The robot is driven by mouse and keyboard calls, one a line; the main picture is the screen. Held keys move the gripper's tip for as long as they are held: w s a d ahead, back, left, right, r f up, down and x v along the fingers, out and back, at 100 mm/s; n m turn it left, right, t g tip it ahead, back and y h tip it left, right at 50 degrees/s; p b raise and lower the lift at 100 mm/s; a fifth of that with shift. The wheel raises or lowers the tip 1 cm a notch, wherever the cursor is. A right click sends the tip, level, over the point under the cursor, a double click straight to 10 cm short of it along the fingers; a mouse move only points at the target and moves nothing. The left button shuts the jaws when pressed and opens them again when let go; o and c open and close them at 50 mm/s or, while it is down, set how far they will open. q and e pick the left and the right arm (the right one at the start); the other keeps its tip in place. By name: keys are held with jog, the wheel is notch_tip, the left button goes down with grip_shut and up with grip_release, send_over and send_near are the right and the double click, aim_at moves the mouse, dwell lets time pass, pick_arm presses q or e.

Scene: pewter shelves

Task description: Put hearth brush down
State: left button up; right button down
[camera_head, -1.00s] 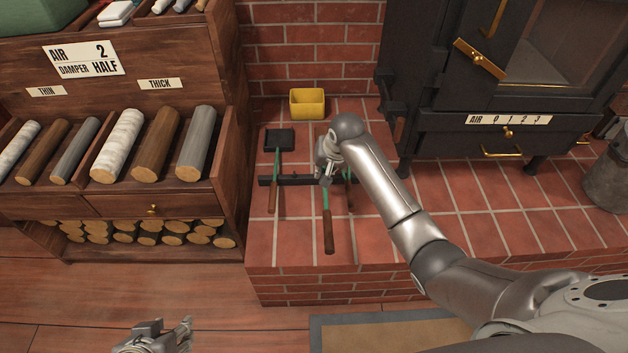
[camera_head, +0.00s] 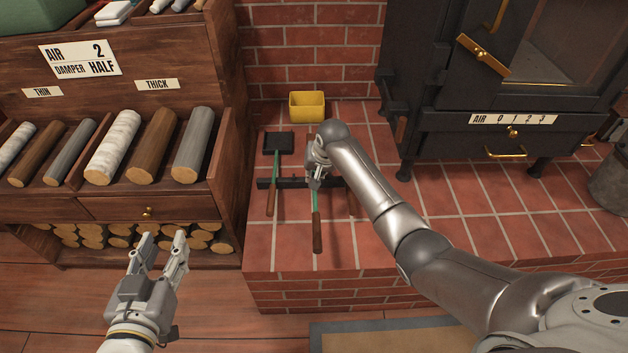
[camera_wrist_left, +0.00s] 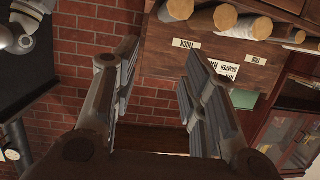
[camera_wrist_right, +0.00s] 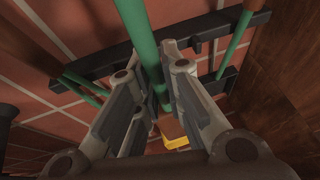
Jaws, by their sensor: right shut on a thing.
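The hearth brush has a green shaft and a brown wooden grip (camera_head: 317,233) that points toward the hearth's front edge. My right gripper (camera_head: 316,183) is shut on its green shaft over the black rack (camera_head: 265,183). In the right wrist view the shaft (camera_wrist_right: 143,38) runs between the fingers (camera_wrist_right: 172,75), close to the rack bar (camera_wrist_right: 105,65). The brush's far end is mostly hidden by my gripper, and I cannot tell whether the shaft touches the rack. My left gripper (camera_head: 163,246) is open and empty in front of the wooden shelf.
A black shovel (camera_head: 279,143) with a green shaft lies across the rack on the left. A yellow bin (camera_head: 307,106) stands behind. The black stove (camera_head: 460,140) stands right; the log shelf (camera_head: 150,209) stands left. Bare brick hearth (camera_head: 385,240) lies right of the brush.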

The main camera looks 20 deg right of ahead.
notch_tip(320, 180, down, 3)
jog(key=shift+r+b, duration=0.1)
jog(key=shift+b, duration=0.65)
pick_arm(q)
notch_tip(320, 180, up, 8)
jog(key=d+t+h, duration=0.1)
jog(key=t, duration=0.3)
jog(key=shift+w+d+f+t+h, duration=0.2)
jog(key=shift+w+t+h, duration=0.1)
jog(key=shift+w, duration=0.15)
pick_arm(e)
jog(key=shift+f, duration=0.2)
jog(key=c, duration=1.5)
grip_release()
jog(key=shift+f, duration=0.1)
jog(key=shift+c, duration=0.2)
